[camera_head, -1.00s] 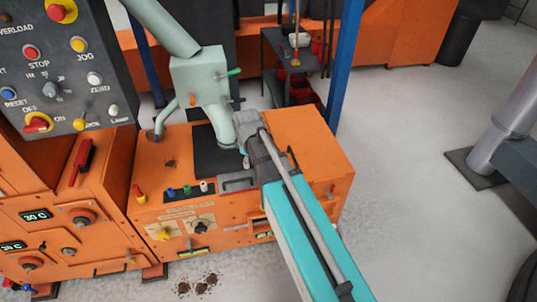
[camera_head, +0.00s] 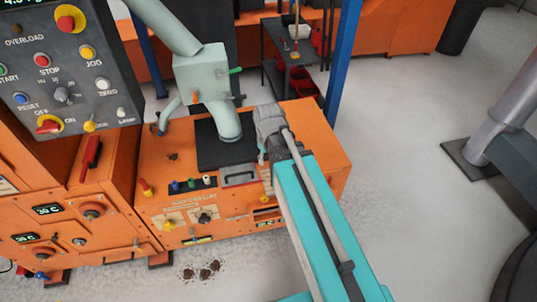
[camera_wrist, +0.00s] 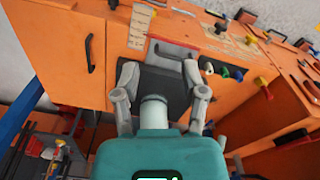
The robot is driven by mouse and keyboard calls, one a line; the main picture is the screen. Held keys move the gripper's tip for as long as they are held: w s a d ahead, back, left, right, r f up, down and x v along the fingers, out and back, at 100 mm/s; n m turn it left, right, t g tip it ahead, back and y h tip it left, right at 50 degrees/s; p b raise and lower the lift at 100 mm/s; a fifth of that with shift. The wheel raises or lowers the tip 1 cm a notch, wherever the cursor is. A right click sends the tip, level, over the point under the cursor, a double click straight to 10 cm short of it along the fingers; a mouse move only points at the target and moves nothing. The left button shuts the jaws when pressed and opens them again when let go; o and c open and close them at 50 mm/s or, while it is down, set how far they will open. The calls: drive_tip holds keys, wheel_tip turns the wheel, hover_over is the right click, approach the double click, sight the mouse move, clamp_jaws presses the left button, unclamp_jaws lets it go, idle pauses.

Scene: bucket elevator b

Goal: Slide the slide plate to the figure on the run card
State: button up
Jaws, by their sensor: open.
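The slide plate appears to be the grey plate with a dark handle (camera_head: 240,177) on the orange cabinet top, in front of the black pad. In the wrist view its handle (camera_wrist: 175,50) lies just beyond my fingertips. My gripper (camera_wrist: 160,72) is open and empty, its two fingers apart over the black pad. In the head view my arm reaches in from the lower right, and my gripper (camera_head: 264,150) is beside the plate's right end. A pale marked strip (camera_wrist: 141,26) lies near the plate; its figures are too small to read. I cannot make out a run card.
A pale green spout (camera_head: 228,122) ends over the black pad (camera_head: 215,155). Coloured knobs (camera_head: 190,184) stand left of the plate. A control panel (camera_head: 70,75) rises at the left, and a blue post (camera_head: 342,60) stands behind.

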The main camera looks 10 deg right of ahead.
drive_tip(key=shift+s+d+r, duration=0.1)
drive_tip(key=shift+s, duration=0.05)
idle(0.3)
drive_tip(key=n+t+b, duration=0.2)
drive_tip(key=n+b, duration=1.1)
drive_tip(key=n, duration=0.1)
hover_over(242, 173)
drive_tip(key=s, duration=0.3)
drive_tip(key=s+x, duration=0.2)
drive_tip(key=x, duration=1)
drive_tip(key=shift+f, duration=0.45)
drive_tip(key=shift+s+f, duration=0.1)
drive_tip(key=shift+s, duration=0.05)
drive_tip(key=b+x, duration=1.3)
drive_tip(key=shift+f, duration=0.25)
